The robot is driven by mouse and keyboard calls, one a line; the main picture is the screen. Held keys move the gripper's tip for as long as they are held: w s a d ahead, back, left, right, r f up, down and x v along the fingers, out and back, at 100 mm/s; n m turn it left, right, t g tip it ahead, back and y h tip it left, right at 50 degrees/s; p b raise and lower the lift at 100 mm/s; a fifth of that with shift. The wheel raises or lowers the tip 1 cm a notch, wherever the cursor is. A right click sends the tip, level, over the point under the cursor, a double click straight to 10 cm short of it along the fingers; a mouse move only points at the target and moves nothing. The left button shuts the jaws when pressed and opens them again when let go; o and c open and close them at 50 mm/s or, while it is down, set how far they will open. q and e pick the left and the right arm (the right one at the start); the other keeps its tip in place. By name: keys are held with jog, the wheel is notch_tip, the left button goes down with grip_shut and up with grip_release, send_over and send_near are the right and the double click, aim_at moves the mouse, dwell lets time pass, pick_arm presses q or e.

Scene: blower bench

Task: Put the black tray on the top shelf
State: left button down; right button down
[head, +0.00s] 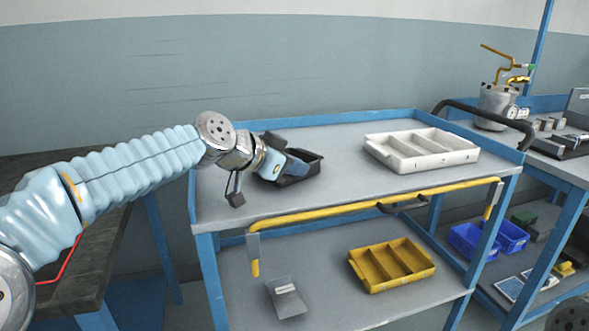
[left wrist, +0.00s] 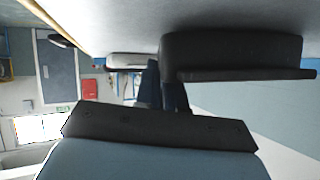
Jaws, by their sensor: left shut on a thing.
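The black tray (head: 307,162) is at the left part of the cart's top shelf (head: 335,200). My left gripper (head: 290,165) is shut on the tray's near left side and hides part of it. In the left wrist view the tray (left wrist: 230,60) is a dark block with a protruding rim, close to the pale shelf surface. The left gripper's fingers (left wrist: 172,95) reach its edge there. I cannot tell whether the tray's base touches the shelf.
A white divided tray (head: 425,150) stands on the top shelf at the right, with bare shelf between the two trays. A yellow rail (head: 370,203) runs along the front. A yellow divided tray (head: 392,266) sits on the lower shelf. A dark table (head: 85,270) stands at the left.

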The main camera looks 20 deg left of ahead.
pick_arm(q)
jog(key=shift+f, duration=0.2)
jog(key=c, duration=1.2)
grip_release()
jog(key=shift+c, duration=0.2)
jog(key=v, duration=1.2)
jog(key=shift+b, duration=0.4)
